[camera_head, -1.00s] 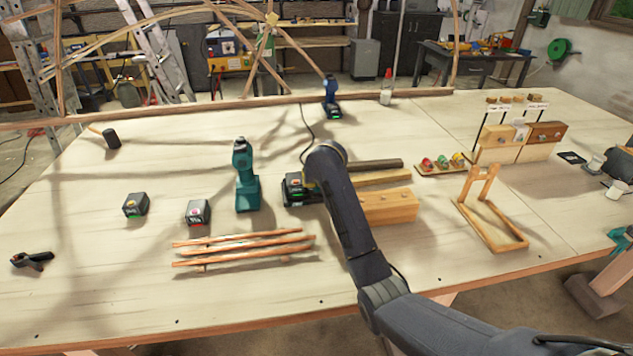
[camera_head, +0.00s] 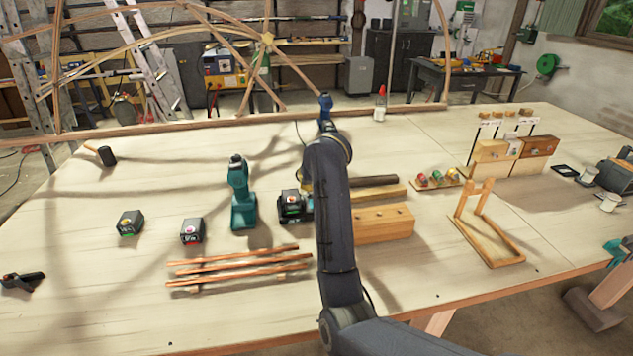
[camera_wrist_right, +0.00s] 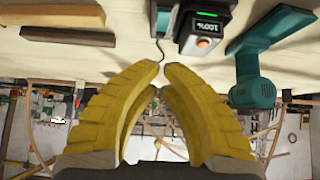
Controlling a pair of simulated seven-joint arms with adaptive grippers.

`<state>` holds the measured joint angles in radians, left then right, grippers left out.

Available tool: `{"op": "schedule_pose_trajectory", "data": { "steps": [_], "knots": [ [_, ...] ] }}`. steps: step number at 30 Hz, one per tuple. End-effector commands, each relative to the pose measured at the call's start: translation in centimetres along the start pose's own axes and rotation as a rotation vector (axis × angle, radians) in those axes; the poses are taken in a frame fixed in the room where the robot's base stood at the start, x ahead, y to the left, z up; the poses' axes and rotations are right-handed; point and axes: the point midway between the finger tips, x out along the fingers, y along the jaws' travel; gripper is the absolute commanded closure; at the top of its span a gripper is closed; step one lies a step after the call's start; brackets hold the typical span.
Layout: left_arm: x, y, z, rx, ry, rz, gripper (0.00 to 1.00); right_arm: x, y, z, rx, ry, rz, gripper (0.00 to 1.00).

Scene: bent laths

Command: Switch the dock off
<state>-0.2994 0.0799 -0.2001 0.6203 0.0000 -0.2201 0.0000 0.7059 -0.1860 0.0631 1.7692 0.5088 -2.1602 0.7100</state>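The dark dock (camera_head: 308,209) stands mid-table, partly behind my right arm. A black battery (camera_head: 291,203) with a green light sits at it. A thin black cable runs from there. I cannot make out the dock's switch. My right gripper (camera_wrist_right: 164,67) has yellow fingers with tips almost together, nothing between them. My left gripper is not in view.
A teal drill (camera_head: 241,195) stands left of the dock, and two loose batteries (camera_head: 130,222) (camera_head: 192,231) lie further left. Laths (camera_head: 240,268) lie in front. A wooden block (camera_head: 383,222) and bars lie right of the arm.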

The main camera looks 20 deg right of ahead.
Motion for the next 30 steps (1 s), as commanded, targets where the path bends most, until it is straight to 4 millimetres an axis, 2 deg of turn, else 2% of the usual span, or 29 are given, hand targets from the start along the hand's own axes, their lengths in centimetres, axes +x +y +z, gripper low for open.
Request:
{"op": "schedule_pose_trajectory", "data": {
  "steps": [3, 9, 23, 26, 29, 30],
  "knots": [
    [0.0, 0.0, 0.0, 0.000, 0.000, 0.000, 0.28, -1.3, -0.1, 0.0, 0.002, 0.002, -0.002, 1.00],
    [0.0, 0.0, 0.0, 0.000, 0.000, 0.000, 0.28, -2.3, 0.0, 0.1, 0.000, 0.000, 0.000, 1.00],
    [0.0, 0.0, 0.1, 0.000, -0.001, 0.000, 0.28, -2.4, 0.3, 0.1, 0.007, 0.001, 0.003, 1.00],
    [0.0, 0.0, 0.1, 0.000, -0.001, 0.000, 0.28, -1.9, 1.9, -0.4, 0.055, 0.008, 0.016, 1.00],
    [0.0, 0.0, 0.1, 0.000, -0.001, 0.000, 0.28, -0.8, 5.8, -1.5, 0.164, 0.030, 0.046, 1.00],
    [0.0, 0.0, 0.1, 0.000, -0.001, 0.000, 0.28, -0.4, 7.9, -2.0, 0.222, 0.044, 0.062, 1.00]
  ]
}}
